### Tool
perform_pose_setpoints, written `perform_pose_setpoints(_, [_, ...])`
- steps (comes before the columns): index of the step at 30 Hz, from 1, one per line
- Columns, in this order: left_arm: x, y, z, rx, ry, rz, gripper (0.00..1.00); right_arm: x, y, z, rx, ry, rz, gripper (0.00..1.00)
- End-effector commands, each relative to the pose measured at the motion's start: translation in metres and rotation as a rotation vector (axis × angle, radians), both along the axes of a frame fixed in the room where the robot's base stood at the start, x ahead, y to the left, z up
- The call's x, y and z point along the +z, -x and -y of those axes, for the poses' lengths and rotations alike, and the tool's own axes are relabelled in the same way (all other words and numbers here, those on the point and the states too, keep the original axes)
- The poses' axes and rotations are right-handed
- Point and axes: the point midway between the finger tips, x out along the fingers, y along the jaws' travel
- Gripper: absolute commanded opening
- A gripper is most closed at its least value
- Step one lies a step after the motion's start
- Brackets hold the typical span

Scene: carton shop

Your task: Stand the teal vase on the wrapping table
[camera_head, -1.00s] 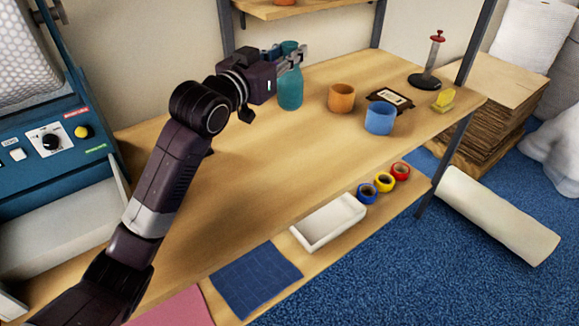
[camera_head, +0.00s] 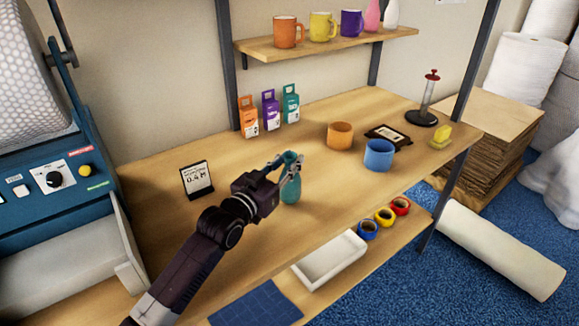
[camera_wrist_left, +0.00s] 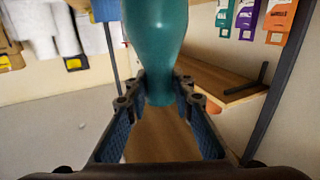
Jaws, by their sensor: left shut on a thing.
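The teal vase (camera_head: 290,188) is over the wrapping table (camera_head: 330,195), left of the orange cup. It looks upright. My left gripper (camera_head: 288,170) is shut on the vase near its upper part. In the left wrist view the vase (camera_wrist_left: 158,45) stands between the two fingers, with its wide body toward the top of the picture. I cannot tell whether its base touches the tabletop. My right gripper is not in view.
An orange cup (camera_head: 340,135) and a blue cup (camera_head: 379,154) stand right of the vase. Several small boxes (camera_head: 270,110) stand behind, and a small sign (camera_head: 197,180) stands left. A shelf with mugs (camera_head: 330,45) is above. The tabletop around the vase is clear.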

Motion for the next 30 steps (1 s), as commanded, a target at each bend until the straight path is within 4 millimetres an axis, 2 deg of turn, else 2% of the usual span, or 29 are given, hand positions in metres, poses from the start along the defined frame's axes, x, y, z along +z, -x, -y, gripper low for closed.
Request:
perform_pose_setpoints(4, [-0.016, 0.0, 0.0, 0.001, 0.002, 0.001, 0.0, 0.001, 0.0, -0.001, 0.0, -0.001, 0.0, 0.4])
perform_pose_setpoints(16, [-0.022, 0.0, 0.0, 0.0, 0.002, 0.003, 0.0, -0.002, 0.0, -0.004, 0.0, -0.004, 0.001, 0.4])
perform_pose_setpoints(17, [-0.023, 0.0, 0.0, 0.0, 0.001, 0.001, 0.23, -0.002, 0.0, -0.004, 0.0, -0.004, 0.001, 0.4])
perform_pose_setpoints(21, [-0.022, 0.0, 0.0, 0.0, 0.001, 0.001, 0.39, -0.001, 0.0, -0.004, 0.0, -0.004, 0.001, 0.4])
perform_pose_setpoints(30, [-0.02, 0.0, 0.0, 0.0, 0.001, 0.001, 0.4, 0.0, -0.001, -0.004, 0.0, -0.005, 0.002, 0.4])
